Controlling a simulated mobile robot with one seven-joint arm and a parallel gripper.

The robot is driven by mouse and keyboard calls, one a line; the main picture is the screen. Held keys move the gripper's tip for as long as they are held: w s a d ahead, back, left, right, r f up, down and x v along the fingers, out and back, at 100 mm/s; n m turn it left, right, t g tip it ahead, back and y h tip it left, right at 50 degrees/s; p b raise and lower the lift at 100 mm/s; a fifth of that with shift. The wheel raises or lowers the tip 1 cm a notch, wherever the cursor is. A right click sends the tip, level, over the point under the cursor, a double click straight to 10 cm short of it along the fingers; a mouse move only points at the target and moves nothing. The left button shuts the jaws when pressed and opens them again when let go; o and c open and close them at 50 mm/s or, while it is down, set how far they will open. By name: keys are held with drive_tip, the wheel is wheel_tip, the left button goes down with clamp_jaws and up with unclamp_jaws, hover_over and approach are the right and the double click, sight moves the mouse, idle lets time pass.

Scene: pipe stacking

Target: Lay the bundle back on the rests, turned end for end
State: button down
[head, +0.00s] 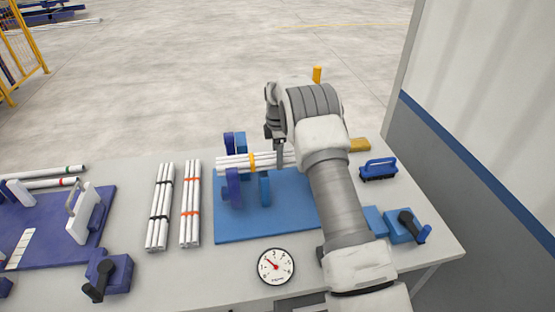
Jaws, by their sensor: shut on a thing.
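A bundle of white pipes (233,163) with a yellow band lies level at the blue rests (232,186) on a blue base plate (270,228). Its left end sticks out past the left rests. Its right part is hidden behind my gripper and arm. My gripper (278,152) points down over the bundle, to the right of the yellow band, and is shut on it. I cannot tell whether the bundle touches the rests or hangs just above them.
Two banded pipe bundles (160,206) (190,203) lie left of the plate. A round gauge (276,267) lies in front. A purple fixture (50,240) stands at left. A blue brush (378,169) and blue clamp (405,227) are at right. A wall borders the right side.

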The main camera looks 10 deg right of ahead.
drive_tip(key=shift+f, duration=1.1)
drive_tip(key=shift+f, duration=0.25)
unclamp_jaws()
drive_tip(key=shift+r, duration=0.15)
